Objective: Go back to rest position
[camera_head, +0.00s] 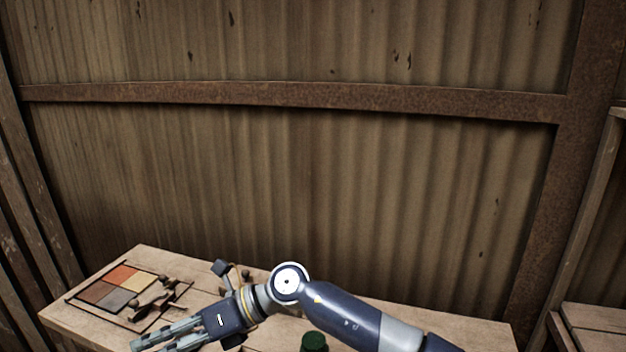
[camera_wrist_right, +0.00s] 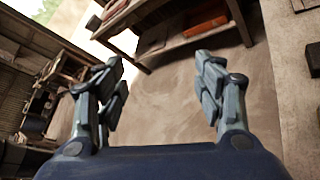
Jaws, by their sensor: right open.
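My right arm comes in from the lower right in the head view, and its gripper (camera_head: 165,343) reaches left over the front of the wooden table (camera_head: 480,332). In the right wrist view the same gripper (camera_wrist_right: 160,85) has its two fingers spread wide with nothing between them. Beyond the fingers I see bare floor and a wooden shelf. My left gripper is in neither view.
A board of coloured tiles (camera_head: 118,286) lies on the table's left part, with a dark metal tool (camera_head: 155,297) beside it. A dark green round object (camera_head: 314,342) stands below my arm. A corrugated wall (camera_head: 300,180) closes the back. The wrist view shows a wooden shelf (camera_wrist_right: 185,40).

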